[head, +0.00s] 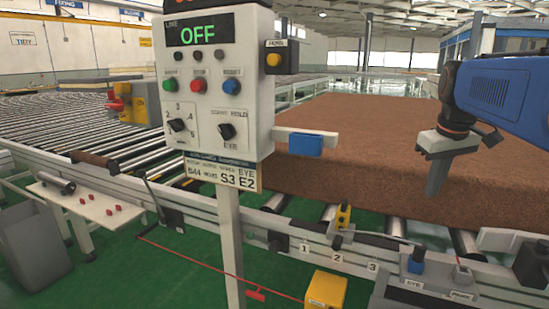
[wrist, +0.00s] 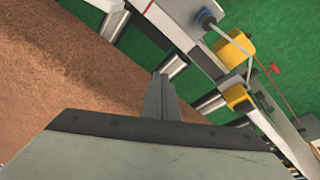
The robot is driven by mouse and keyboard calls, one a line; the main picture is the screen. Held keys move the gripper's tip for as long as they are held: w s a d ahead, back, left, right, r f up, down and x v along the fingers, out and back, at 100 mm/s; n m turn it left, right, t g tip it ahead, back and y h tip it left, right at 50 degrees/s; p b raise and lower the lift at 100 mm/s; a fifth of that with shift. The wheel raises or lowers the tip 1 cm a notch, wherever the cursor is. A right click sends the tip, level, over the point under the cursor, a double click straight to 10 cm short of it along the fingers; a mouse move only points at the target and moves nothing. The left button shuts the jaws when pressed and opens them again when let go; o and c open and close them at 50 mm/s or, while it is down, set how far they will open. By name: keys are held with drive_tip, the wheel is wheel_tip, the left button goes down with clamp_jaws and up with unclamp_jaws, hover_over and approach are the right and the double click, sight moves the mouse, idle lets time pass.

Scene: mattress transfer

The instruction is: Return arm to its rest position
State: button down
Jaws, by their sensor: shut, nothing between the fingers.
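My gripper (head: 437,179) hangs from my blue arm at the right of the head view, its fingers pointing down. The fingers are together and hold nothing. In the wrist view the shut fingers (wrist: 159,94) point away over the line's edge beside the brown mattress block (wrist: 60,70). In the head view the large brown block (head: 340,180) lies on the rollers behind my gripper, and the fingers overlap it in the picture. I cannot tell the gap between them.
A control panel (head: 255,100) on a post reads OFF. The front rail carries a yellow-based lever (head: 343,214) and a grey box with a blue knob (head: 416,262). A yellow box (head: 326,291) stands low in front. A bin (head: 30,245) is at left.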

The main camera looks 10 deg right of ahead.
drive_tip(key=s+a+f+t, duration=0.1)
drive_tip(key=s+a+f, duration=0.5)
drive_tip(key=a+f, duration=0.3)
drive_tip(key=s+a+f+t+y, duration=0.1)
drive_tip(key=s+a+f, duration=0.6)
drive_tip(key=a+f, duration=0.3)
drive_tip(key=shift+a+f, duration=0.15)
drive_tip(key=shift+a, duration=0.3)
